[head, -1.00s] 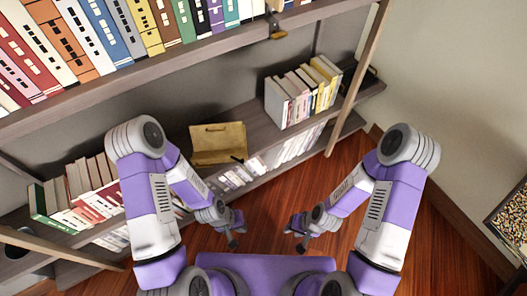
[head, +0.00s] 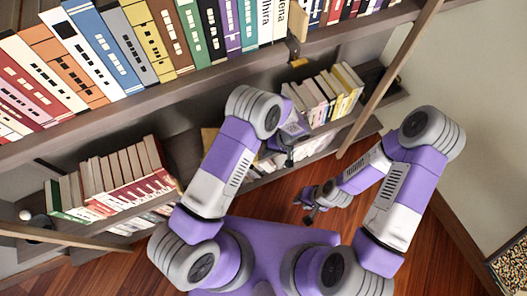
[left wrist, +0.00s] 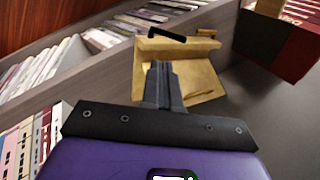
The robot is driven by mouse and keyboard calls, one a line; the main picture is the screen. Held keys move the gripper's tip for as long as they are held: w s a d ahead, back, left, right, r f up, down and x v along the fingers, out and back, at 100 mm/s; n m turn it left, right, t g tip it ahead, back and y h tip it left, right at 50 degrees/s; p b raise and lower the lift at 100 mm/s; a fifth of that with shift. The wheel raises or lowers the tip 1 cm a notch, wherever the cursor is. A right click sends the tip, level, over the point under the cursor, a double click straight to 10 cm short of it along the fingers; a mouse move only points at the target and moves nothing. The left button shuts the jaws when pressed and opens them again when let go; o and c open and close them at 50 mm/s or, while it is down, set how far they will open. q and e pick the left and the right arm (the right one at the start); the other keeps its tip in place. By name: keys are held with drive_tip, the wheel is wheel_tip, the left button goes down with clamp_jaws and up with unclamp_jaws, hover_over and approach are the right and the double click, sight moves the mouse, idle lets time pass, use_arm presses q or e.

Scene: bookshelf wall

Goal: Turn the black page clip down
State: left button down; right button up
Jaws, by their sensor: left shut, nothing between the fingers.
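The black page clip (left wrist: 167,35) is a short dark bar at the far edge of a tan open book or folder (left wrist: 205,75) in the left wrist view. The head view shows only a sliver of the tan thing (head: 207,138); my left arm hides the rest, clip included. My left gripper (left wrist: 161,68) is shut and empty. Its fingers point at the tan thing, with their tips just short of the clip in the picture; I cannot tell the depth gap. In the head view, my left gripper (head: 280,146) is partly hidden. My right gripper (head: 306,212) looks open and empty over the floor.
Upright books (head: 115,180) stand left of the tan thing on the middle shelf, and more books (head: 325,95) stand right. The upper shelf (head: 200,80) with its book row overhangs the left arm. A slanted post (head: 385,85) stands at right. The wooden floor is clear.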

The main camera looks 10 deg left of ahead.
use_arm(q)
drive_tip(key=b, duration=0.2)
hover_over(251, 167)
drive_tip(key=f, duration=0.6)
drive_tip(key=d+f, duration=0.1)
drive_tip(key=f, duration=0.2)
drive_tip(key=shift+a+f, duration=0.25)
drive_tip(key=shift+a, duration=0.15)
